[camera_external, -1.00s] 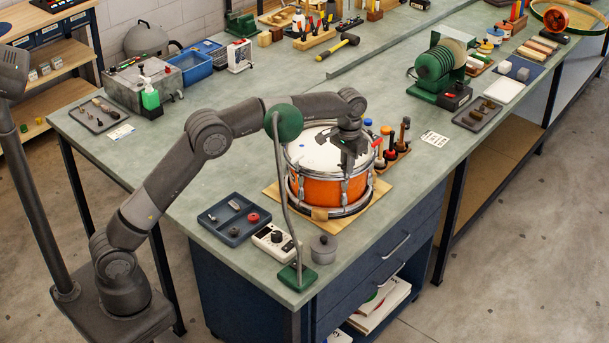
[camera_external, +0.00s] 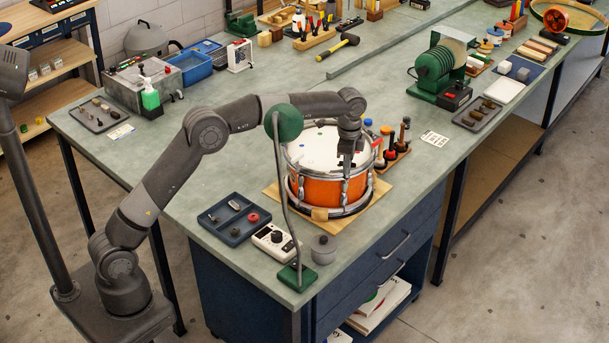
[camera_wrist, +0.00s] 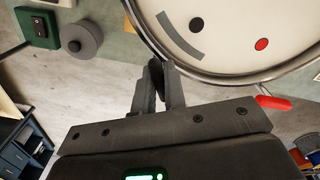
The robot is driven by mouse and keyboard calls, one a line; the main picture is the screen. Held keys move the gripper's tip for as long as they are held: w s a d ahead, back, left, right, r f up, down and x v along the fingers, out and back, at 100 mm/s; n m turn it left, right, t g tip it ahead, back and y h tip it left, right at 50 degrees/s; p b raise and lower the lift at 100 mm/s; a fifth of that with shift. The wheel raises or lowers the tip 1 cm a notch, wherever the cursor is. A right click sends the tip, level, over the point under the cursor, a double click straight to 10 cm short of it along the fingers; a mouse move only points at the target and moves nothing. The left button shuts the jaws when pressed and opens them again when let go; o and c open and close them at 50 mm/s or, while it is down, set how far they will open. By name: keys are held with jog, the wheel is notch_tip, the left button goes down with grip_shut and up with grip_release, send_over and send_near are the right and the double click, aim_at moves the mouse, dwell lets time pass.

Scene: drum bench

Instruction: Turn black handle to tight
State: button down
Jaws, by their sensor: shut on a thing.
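The drum (camera_external: 322,190), orange with a metal rim, stands on the bench. My gripper (camera_external: 346,166) points down at the drum's front right rim. In the wrist view my gripper (camera_wrist: 157,82) has its two fingers close together at the rim, shut on a small dark piece, apparently the black handle (camera_wrist: 155,68). The fingers hide most of the handle, so its exact angle cannot be told. The drum head (camera_wrist: 228,40) bears a black dot, a grey arc and a red dot. A red handle (camera_wrist: 273,103) sticks out at the rim farther right.
A rack of upright tools (camera_external: 392,152) stands close behind the drum's right side. A lamp with a green head (camera_external: 284,122) rises in front of the drum's left side. A parts tray (camera_external: 233,238), a meter box (camera_external: 271,239) and a grey lidded pot (camera_external: 323,249) lie front left.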

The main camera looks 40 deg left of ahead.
jog(key=shift+m, duration=2.3)
jog(key=c, duration=1.5)
grip_release()
notch_tip(320, 180, up, 10)
jog(key=shift+w+f, duration=0.1)
jog(key=shift+r, duration=0.45)
